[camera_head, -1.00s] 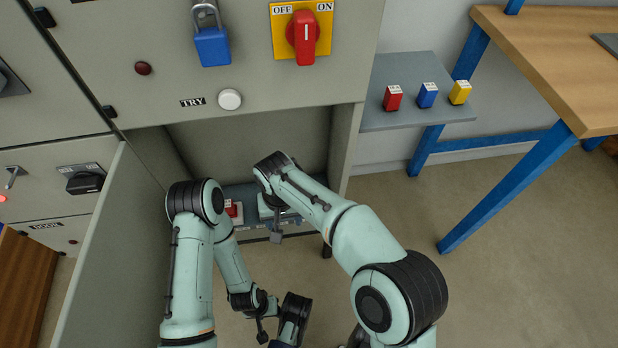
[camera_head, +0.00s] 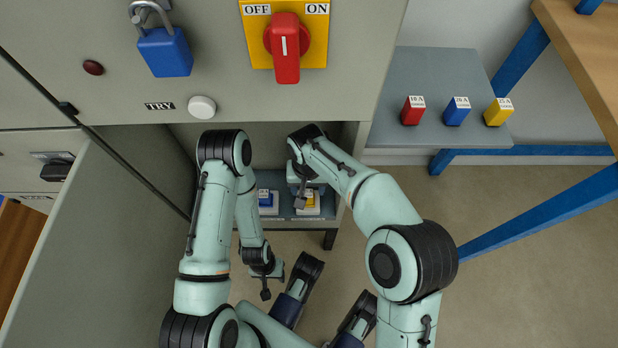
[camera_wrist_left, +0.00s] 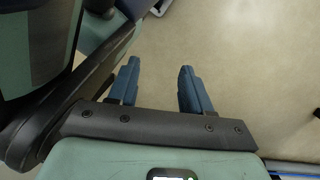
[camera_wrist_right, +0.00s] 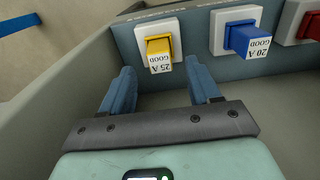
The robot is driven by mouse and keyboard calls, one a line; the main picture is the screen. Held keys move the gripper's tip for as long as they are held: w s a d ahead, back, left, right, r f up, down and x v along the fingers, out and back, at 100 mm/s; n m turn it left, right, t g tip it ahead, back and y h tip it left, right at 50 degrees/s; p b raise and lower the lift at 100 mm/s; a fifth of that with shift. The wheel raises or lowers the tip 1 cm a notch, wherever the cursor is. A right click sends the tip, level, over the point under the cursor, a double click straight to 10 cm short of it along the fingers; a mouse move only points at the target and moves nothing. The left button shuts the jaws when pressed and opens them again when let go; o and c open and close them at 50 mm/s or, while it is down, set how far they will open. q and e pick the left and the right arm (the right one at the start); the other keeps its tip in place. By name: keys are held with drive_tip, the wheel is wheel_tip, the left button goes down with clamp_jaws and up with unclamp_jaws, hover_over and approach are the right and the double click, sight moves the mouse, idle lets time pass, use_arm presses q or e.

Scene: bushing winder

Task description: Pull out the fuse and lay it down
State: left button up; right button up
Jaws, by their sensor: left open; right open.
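Inside the open cabinet a yellow fuse (camera_wrist_right: 158,50) labelled 25 A GOOD sits in a white holder. A blue fuse (camera_wrist_right: 246,38) labelled 20 A GOOD and a red fuse (camera_wrist_right: 312,25) sit in holders beside it. My right gripper (camera_wrist_right: 160,82) is open and empty, with its fingers pointing at the yellow fuse and spread to either side, short of it. In the head view, the yellow fuse (camera_head: 309,199) is partly covered by my right wrist. My left gripper (camera_wrist_left: 158,78) is open and empty, low over bare floor outside the cabinet.
A grey side shelf (camera_head: 423,75) holds red, blue and yellow fuses, with bare room around them. A red switch (camera_head: 287,48) and a blue padlock (camera_head: 165,53) are on the panel above. The open cabinet door (camera_head: 95,235) stands at left. A blue-legged table is at right.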

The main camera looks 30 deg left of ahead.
drive_tip(key=shift+f, duration=1.05)
use_arm(q)
drive_tip(key=shift+s+a+f, duration=0.1)
drive_tip(key=shift+s+f, duration=0.15)
drive_tip(key=shift+s, duration=0.35)
use_arm(e)
clamp_jaws()
drive_tip(key=shift+r, duration=0.1)
use_arm(q)
drive_tip(key=shift+s+r+p, duration=0.2)
drive_tip(key=shift+r+p, duration=1.15)
drive_tip(key=shift+p, duration=0.1)
use_arm(e)
drive_tip(key=shift+r, duration=1.95)
